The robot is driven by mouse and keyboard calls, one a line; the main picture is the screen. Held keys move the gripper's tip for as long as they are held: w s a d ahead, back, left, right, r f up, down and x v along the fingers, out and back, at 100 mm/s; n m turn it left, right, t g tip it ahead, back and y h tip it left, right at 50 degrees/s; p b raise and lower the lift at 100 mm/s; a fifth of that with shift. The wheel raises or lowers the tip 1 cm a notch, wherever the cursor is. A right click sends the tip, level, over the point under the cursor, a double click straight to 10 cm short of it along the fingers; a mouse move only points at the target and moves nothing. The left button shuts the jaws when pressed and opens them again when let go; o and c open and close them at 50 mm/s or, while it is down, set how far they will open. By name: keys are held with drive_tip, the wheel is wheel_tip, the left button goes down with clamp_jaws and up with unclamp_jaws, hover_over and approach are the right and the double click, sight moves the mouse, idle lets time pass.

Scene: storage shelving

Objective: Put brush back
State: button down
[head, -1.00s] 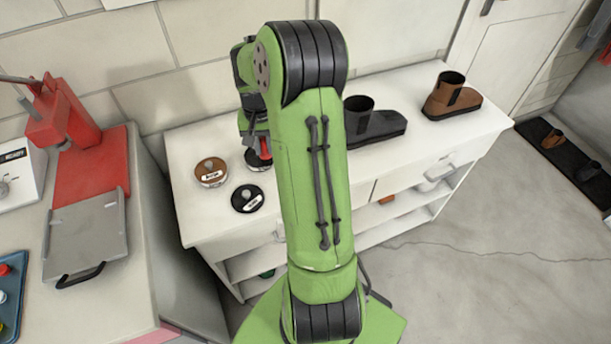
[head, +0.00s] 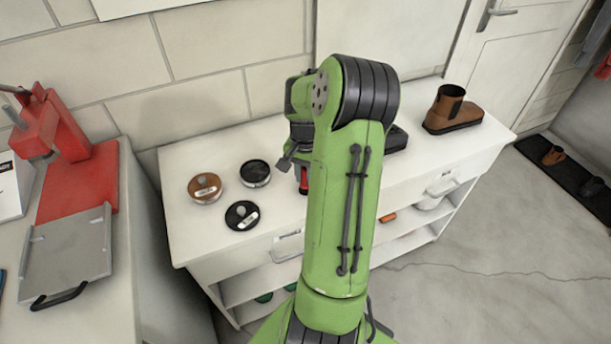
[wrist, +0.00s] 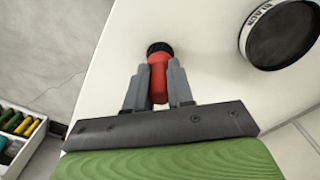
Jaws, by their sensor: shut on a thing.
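The brush shows as a short red handle with a black end (wrist: 158,72) in the wrist view, gripped between the two grey fingers. In the head view a small red part of it (head: 302,180) shows below my gripper (head: 298,160), beside my green arm. My gripper also shows in the wrist view (wrist: 157,85), shut on the red handle. It is over the white cabinet top, to the right of the tins. The brush's other end is not clearly seen.
The white cabinet (head: 290,240) carries a brown-lidded tin (head: 205,188), a black-lidded tin (head: 242,215) and an open black tin (head: 255,173). A brown boot (head: 452,110) stands at its right. A dark shoe (head: 396,139) is mostly hidden by my arm. A red press (head: 75,180) stands at left.

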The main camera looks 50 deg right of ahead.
drive_tip(key=c, duration=1)
unclamp_jaws()
wheel_tip(320, 180, up, 12)
drive_tip(key=p, duration=0.4)
drive_tip(key=w+a+r+n+h, duration=0.1)
drive_tip(key=w+a+r+n, duration=0.15)
drive_tip(key=a+r, duration=0.4)
drive_tip(key=s+a+r+n+t+h, duration=0.1)
drive_tip(key=s+a+r+n+t, duration=0.15)
drive_tip(key=a+n, duration=0.7)
drive_tip(key=s+a+n+t, duration=0.1)
drive_tip(key=s+a, duration=0.2)
drive_tip(key=a, duration=0.2)
drive_tip(key=s+a+n+t+y, duration=0.1)
drive_tip(key=s+a, duration=0.2)
drive_tip(key=a, duration=0.1)
drive_tip(key=s+a+n+t+y, duration=0.1)
drive_tip(key=s+a, duration=0.1)
drive_tip(key=a, duration=0.3)
drive_tip(key=shift+s+a, duration=0.35)
drive_tip(key=shift+s, duration=0.05)
